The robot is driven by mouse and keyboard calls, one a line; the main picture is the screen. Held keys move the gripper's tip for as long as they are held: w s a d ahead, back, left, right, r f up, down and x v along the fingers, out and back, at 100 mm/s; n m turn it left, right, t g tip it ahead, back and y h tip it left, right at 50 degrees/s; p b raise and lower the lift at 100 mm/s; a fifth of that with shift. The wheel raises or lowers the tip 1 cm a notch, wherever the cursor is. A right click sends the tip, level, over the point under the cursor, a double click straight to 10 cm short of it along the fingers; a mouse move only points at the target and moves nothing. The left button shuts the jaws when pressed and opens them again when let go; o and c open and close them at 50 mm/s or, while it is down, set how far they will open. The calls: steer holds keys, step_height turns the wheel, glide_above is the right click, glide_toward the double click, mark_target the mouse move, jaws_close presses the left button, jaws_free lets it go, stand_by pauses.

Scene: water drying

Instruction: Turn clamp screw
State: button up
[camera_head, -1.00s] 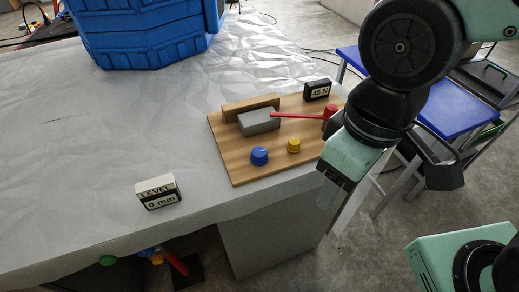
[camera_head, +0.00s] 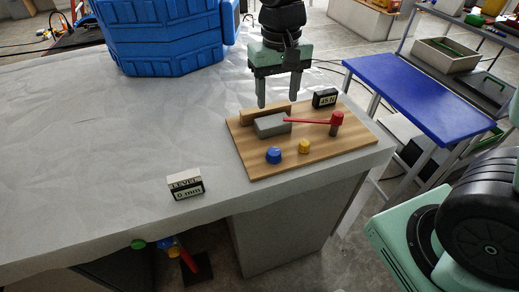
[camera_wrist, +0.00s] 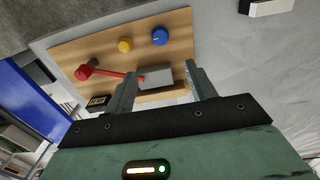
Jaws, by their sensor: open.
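A wooden board (camera_head: 338,145) lies on the light table and carries a grey block (camera_head: 271,125) against a wooden stop (camera_head: 252,116). A red clamp screw (camera_head: 308,121) runs from the block to a red knob (camera_head: 337,118) at the right. The screw also shows in the wrist view (camera_wrist: 112,73), with its knob (camera_wrist: 84,72) at left. My gripper (camera_head: 279,104) is open and empty, pointing down above the back of the board, behind the block. In the wrist view the block (camera_wrist: 158,77) appears between the fingers, apart from them.
A blue knob (camera_head: 274,156) and a yellow knob (camera_head: 304,146) stand on the board's front. A "45 N" display (camera_head: 325,98) stands at its back right, and a "LEVEL 0 mm" display (camera_head: 186,186) on the table. A large blue container (camera_head: 160,38) stands behind left.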

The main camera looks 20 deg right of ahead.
mark_target(274, 151)
step_height(274, 151, down, 17)
steer(key=shift+p, duration=1.05)
steer(key=c, duration=1)
